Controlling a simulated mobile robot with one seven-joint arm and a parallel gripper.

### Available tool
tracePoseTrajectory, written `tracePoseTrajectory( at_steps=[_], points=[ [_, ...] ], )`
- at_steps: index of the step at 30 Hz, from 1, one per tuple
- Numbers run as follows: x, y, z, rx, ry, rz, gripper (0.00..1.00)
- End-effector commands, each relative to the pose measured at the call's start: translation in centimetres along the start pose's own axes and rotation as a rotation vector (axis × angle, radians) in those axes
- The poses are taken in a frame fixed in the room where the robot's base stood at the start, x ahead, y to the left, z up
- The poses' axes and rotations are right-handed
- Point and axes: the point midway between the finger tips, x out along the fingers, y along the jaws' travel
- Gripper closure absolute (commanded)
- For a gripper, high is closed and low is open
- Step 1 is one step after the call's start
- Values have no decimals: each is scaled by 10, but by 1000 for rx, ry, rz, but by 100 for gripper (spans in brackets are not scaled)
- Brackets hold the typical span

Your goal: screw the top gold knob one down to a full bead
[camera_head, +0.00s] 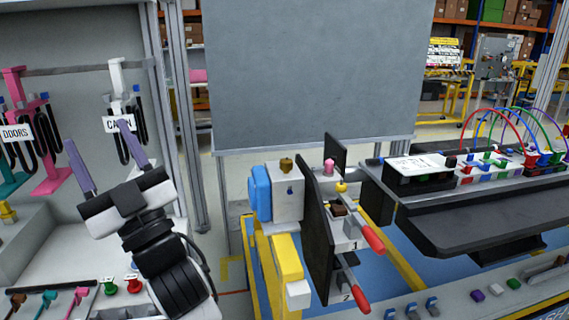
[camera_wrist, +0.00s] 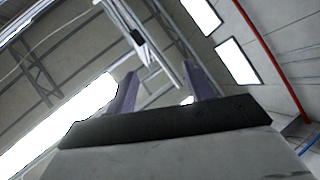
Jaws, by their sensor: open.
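A yellow-gold knob (camera_head: 342,187) stands on top of the bracket assembly marked 1 (camera_head: 350,246), right of a black upright plate (camera_head: 318,235). A darker brass knob (camera_head: 287,164) sits on top of a white box (camera_head: 288,192) left of that plate. I cannot tell which of the two is the task's knob. My gripper (camera_head: 102,138) is raised at the left with its two lavender fingers apart and nothing between them. It is well away from both knobs. The wrist view shows the fingers (camera_wrist: 164,80) pointing toward the ceiling, with no knob in sight.
Red-handled levers (camera_head: 372,240) stick out at front right of the module. A pink knob (camera_head: 329,166) and small black panel (camera_head: 336,150) stand behind. Racks with hanging cables (camera_head: 40,140) are near my gripper. A dark bench with colored wires (camera_head: 500,130) is at right.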

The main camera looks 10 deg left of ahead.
Motion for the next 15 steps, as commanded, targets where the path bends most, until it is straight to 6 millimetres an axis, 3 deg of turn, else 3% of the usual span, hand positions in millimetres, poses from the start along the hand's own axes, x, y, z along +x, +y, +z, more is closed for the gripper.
tracePoseTrajectory(
  at_steps=[1,3,6,10,12,15],
  points=[
    [-6,44,31,-33,-123,46,48],
    [-22,98,68,-53,-289,101,48],
    [-60,175,106,-60,-514,183,48],
    [-120,256,129,-37,-749,275,48],
    [-149,285,132,-17,-840,312,48],
    [-178,311,131,7,-926,344,48]
  ],
)
